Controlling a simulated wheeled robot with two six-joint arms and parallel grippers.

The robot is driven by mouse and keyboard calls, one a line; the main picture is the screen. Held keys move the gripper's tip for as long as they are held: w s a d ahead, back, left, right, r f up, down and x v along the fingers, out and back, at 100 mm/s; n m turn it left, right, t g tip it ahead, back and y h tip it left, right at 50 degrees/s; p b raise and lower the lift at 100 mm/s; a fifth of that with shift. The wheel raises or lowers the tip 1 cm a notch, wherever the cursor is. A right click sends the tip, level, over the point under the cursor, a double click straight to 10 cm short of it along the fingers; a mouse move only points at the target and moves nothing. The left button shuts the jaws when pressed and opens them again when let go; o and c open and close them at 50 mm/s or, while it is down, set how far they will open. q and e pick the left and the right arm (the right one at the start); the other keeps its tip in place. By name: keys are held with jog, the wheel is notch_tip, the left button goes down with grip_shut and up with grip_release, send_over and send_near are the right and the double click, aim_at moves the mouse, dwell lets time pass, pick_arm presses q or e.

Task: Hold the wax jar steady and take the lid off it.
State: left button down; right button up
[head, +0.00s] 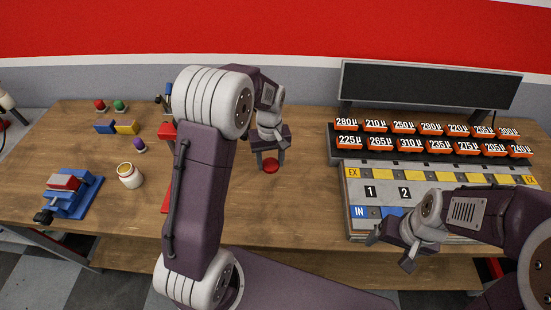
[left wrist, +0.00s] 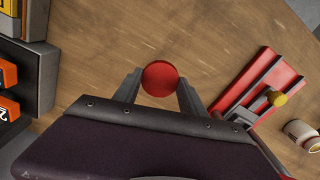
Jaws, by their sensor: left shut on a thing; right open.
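A small round red thing (head: 271,166), which looks like the wax jar seen from above, is on or just over the wooden table at the middle. My left gripper (head: 270,160) points down and is shut on it. The left wrist view shows its round red top (left wrist: 160,78) between the two fingertips (left wrist: 160,84). I cannot make out a seam between lid and body; its lower part is hidden. My right gripper (head: 391,251) is open and empty at the lower right, near the table's front edge and well away from the red thing.
A numbered board (head: 352,225) and a rack of orange tags (head: 346,155) fill the right side. A cream jar (head: 130,175), a blue vise (head: 80,200) and small blocks (head: 126,127) are at left. Bare table (head: 300,200) lies between the grippers.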

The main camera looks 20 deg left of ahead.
pick_arm(q)
jog(key=w+a+f, duration=0.1)
jog(key=w, duration=0.1)
jog(key=w+a+f, duration=0.2)
jog(key=w+a+f+p, duration=0.1)
jog(key=w, duration=0.1)
jog(key=shift+a+f, duration=0.2)
notch_tip(320, 180, down, 3)
jog(key=shift+s+f+p, duration=0.1)
jog(key=shift+f+p, duration=0.1)
jog(key=shift+p, duration=0.2)
jog(key=shift+f, duration=0.35)
jog(key=shift+f, duration=0.15)
jog(key=c, duration=0.7)
grip_release()
jog(key=shift+o, duration=0.2)
